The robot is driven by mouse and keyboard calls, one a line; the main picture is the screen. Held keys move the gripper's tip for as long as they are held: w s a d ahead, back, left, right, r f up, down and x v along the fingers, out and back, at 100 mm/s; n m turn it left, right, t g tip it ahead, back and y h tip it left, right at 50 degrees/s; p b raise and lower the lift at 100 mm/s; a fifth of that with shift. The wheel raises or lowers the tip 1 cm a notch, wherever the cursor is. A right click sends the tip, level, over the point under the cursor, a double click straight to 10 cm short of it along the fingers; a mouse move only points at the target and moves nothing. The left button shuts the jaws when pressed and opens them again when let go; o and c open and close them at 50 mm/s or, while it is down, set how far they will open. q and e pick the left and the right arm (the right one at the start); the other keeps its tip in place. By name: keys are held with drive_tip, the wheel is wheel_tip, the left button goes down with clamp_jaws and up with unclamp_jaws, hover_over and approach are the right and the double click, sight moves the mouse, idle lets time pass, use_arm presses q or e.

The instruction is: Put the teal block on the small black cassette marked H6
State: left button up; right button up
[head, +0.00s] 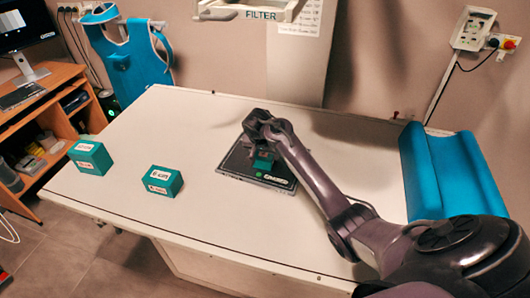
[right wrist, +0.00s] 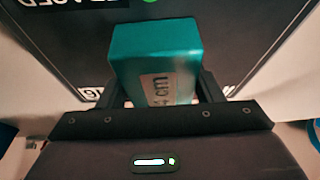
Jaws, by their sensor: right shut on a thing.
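A black cassette (head: 234,167) lies flat on the white table, with a green dot and white lettering along its near edge. My right gripper (head: 264,152) is over the cassette, shut on a teal block (head: 263,166). In the right wrist view the teal block (right wrist: 155,52) sits between the fingers, with a white label that reads about "4 cm". The dark cassette (right wrist: 62,50) fills the background behind it. A white corner mark on it is partly cut off and I cannot read it surely. I cannot tell whether the block touches the cassette. My left gripper is not in view.
Two other teal blocks stand on the white table (head: 210,215): a larger one (head: 84,152) at the left and a smaller one (head: 172,182) nearer the cassette. A blue cushion (head: 425,165) lies at the right end. The table between blocks and cassette is clear.

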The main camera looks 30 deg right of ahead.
drive_tip(key=o, duration=0.9)
drive_tip(key=shift+s+a+f, duration=0.1)
drive_tip(key=shift+s+f, duration=0.1)
drive_tip(key=shift+f, duration=0.2)
drive_tip(key=shift+c, duration=0.2)
drive_tip(key=shift+o, duration=1.4)
drive_tip(key=shift+a+f, duration=0.15)
drive_tip(key=shift+f, duration=0.05)
drive_tip(key=shift+r, duration=0.65)
drive_tip(key=b+v, duration=0.1)
drive_tip(key=v, duration=1.1)
drive_tip(key=shift+w+d+b, duration=0.25)
drive_tip(key=shift+b, duration=0.15)
drive_tip(key=shift+r, duration=0.1)
